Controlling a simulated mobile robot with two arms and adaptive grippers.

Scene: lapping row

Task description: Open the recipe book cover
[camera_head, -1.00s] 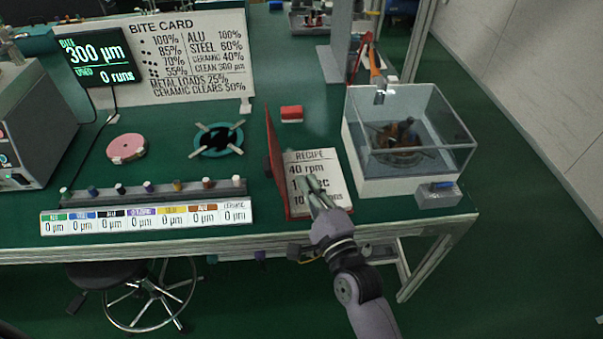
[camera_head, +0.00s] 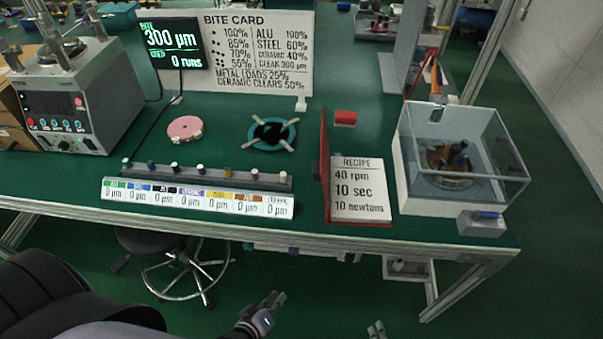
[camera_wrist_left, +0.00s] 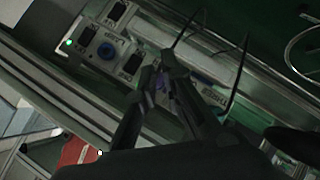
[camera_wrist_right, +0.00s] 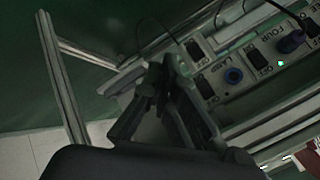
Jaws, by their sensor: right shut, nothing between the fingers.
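The recipe book (camera_head: 361,190) lies on the green table near its front edge, left of the clear-walled box. Its red cover (camera_head: 324,167) stands nearly upright along the left side, and the white recipe page faces up with its text readable. My left gripper (camera_head: 272,303) is in front of the table, below and left of the book, touching nothing that I can see. Its fingers are close together in the left wrist view (camera_wrist_left: 160,65), and any gap is unclear. My right gripper (camera_head: 377,330) shows only its tips at the bottom edge. It is shut and empty.
The clear-walled box (camera_head: 405,187) stands right of the book. A red block (camera_head: 345,118) lies behind it. A row of small pegs on a rail (camera_head: 215,174) is to its left. A stool (camera_head: 150,240) is under the table. Both wrist views show a switch panel (camera_wrist_left: 105,50).

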